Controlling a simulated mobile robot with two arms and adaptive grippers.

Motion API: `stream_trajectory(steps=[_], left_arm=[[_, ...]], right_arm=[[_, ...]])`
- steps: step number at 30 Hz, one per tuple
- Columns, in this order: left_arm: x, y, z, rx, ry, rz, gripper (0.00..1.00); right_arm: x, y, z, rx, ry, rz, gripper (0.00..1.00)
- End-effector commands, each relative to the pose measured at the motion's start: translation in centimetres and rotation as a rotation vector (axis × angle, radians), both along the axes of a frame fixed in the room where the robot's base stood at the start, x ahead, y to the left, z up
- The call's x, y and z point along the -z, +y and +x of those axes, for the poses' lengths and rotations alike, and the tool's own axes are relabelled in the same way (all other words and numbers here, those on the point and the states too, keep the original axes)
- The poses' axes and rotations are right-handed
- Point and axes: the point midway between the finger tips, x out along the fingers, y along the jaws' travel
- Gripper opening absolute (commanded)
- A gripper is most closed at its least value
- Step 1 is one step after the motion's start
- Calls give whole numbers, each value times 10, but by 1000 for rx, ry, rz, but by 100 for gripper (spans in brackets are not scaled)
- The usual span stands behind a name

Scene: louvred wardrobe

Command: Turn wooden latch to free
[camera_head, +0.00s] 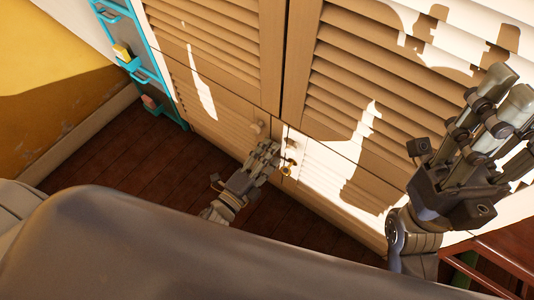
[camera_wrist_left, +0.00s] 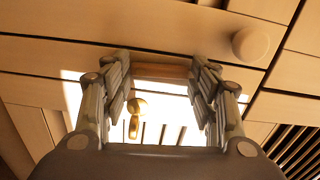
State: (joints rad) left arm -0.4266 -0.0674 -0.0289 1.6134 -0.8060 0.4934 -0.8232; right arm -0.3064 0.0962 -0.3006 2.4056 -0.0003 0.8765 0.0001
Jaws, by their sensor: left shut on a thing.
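The wooden latch (camera_wrist_left: 160,71) is a short brown bar on the wardrobe front, seen between my left gripper's fingertips in the left wrist view. My left gripper (camera_head: 270,149) is at the wardrobe's lower doors, and its fingers are shut on the latch. It also shows in the left wrist view (camera_wrist_left: 162,76), with a finger at each end of the bar. In the head view the fingers largely hide the latch. My right gripper (camera_head: 507,95) is raised at the right, away from the latch; its finger opening is unclear.
A round wooden knob (camera_head: 258,126) sits close beside my left gripper. A small brass fitting (camera_head: 288,170) is on its other side. Louvred wardrobe doors (camera_head: 215,40) fill the back. A turquoise rack (camera_head: 130,50) stands at left. Dark wooden floor (camera_head: 120,160) lies in front.

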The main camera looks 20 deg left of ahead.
Motion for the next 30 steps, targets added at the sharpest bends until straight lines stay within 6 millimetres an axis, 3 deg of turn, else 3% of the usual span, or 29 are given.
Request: stream_trajectory(steps=[23, 24, 26, 30], left_arm=[[0, -3, -1, 1, -35, 96, 31], [0, -3, -1, 1, -35, 96, 62], [0, -3, -1, 1, -35, 95, 75], [0, -2, -1, 1, -34, 94, 75]], right_arm=[[2, 0, 1, 0, 5, -1, 40], [2, 0, 1, 0, 5, -1, 40], [2, 0, 1, 0, 6, -1, 40], [2, 0, 1, 0, 6, -2, 40]])
